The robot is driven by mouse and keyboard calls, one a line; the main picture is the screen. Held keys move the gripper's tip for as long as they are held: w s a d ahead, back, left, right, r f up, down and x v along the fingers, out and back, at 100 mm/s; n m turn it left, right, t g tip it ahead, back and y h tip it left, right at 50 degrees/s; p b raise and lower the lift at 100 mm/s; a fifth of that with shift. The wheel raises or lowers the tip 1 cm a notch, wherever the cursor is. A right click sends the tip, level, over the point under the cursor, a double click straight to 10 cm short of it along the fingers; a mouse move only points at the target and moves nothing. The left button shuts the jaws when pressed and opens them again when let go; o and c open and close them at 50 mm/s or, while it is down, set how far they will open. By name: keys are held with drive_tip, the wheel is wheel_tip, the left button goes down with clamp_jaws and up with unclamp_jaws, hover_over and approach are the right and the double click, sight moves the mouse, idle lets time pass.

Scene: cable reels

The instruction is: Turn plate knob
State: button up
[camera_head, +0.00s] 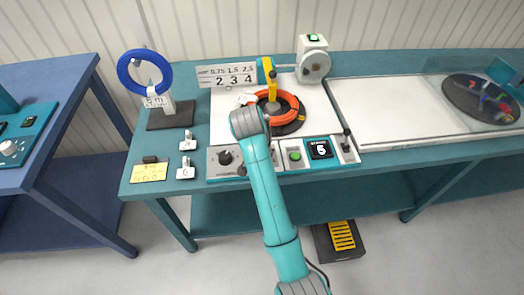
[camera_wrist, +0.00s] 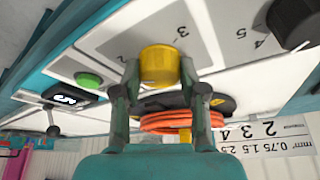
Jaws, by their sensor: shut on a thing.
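In the wrist view, a yellow knob (camera_wrist: 160,66) stands out from a light grey panel (camera_wrist: 215,30) marked with numbers. My gripper (camera_wrist: 159,72) has one finger on each side of the knob and is shut on it. The numbers 3, 4 and 5 show on the panel beside the knob. In the head view, my arm hides the yellow knob and the fingers. The grey panel shows there at the front edge of the bench.
A black knob (camera_head: 226,157) is left of my arm. A green button (camera_head: 295,156) and a display (camera_head: 320,149) reading 5 are to its right. An orange cable coil (camera_head: 290,104) lies behind. A blue coil (camera_head: 143,55) hangs on a stand at the left.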

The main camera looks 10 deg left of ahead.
idle(0.4)
drive_tip(key=o, duration=1.1)
drive_tip(key=shift+o, duration=0.2)
drive_tip(key=v, duration=0.7)
drive_tip(key=shift+r, duration=0.2)
drive_tip(key=shift+s, duration=0.15)
